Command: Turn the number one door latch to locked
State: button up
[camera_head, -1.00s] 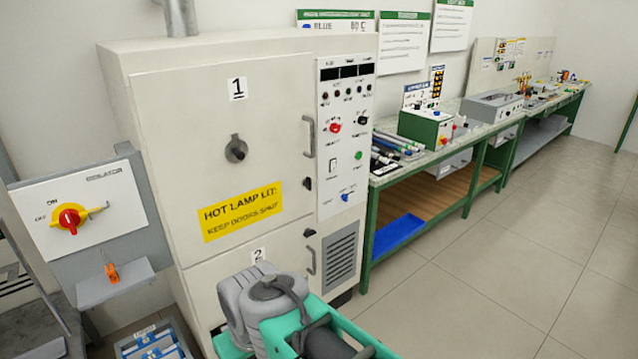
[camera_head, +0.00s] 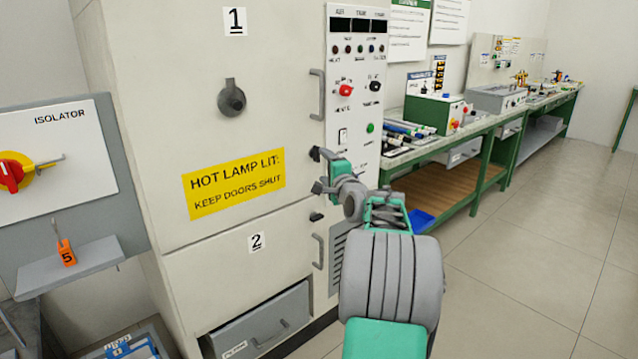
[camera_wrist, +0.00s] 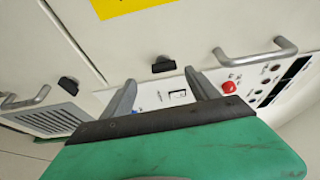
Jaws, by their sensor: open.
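The number one door's latch (camera_head: 314,154) is a small dark knob at the right edge of the upper cabinet door (camera_head: 150,100), below its handle. The wrist view shows this latch (camera_wrist: 163,65) as a dark half-round piece beyond my fingertips, framed between them. My gripper (camera_head: 320,171) is open and empty in front of the latch, its grey fingers (camera_wrist: 161,92) spread with a gap between them. The fingers look apart from the latch, though the exact distance is hard to tell. Which setting the latch shows is not readable.
The number two door's latch (camera_head: 317,216) sits just below. The upper handle (camera_head: 317,95), lower handle (camera_head: 319,251) and control panel (camera_head: 357,110) with knobs are close by. The isolator (camera_head: 50,165) is at left, a workbench (camera_head: 480,130) at right. Open floor lies at right.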

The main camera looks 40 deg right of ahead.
aim_at(318, 155)
jog(key=x, duration=0.7)
jog(key=shift+w+d+r, duration=0.25)
jog(key=shift+d+r, duration=0.05)
jog(key=shift+d, duration=0.1)
jog(key=shift+c, duration=0.3)
jog(key=c, duration=1.3)
